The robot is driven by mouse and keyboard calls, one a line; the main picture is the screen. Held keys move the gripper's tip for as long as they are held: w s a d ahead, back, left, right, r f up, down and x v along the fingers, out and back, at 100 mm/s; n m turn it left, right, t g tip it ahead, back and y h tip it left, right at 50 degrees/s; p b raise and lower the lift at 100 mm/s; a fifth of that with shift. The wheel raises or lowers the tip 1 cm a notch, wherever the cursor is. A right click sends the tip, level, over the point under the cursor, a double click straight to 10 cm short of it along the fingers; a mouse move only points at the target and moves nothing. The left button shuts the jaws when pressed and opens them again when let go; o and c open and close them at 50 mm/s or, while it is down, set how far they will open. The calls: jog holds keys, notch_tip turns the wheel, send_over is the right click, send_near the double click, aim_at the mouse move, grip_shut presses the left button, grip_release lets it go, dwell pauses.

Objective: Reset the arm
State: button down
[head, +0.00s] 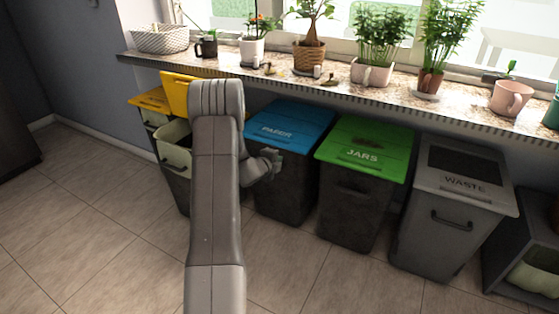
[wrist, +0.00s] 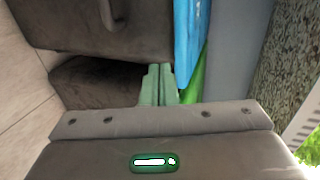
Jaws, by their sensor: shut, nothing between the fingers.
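My arm reaches forward over the floor in the head view, and my gripper (head: 277,160) is beside the front of the bin with the blue PAPER lid (head: 290,128). My gripper is small there and partly merges with the dark bin. In the wrist view my gripper's green fingers (wrist: 159,80) are together with nothing between them. Beyond them are a dark bin front (wrist: 90,28) and the edge of the blue lid (wrist: 187,45). I cannot tell whether the fingers touch the bin.
An open bin (head: 175,146) with a raised yellow lid (head: 175,97) stands left of my arm, partly hidden. The green JARS lid (head: 364,150) and grey WASTE bin (head: 450,225) are to the right. A windowsill (head: 440,103) with plants overhangs the bins. The left floor (head: 80,220) is clear.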

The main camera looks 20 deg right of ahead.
jog(key=p+v, duration=0.1)
jog(key=v, duration=0.7)
jog(key=shift+d, duration=0.1)
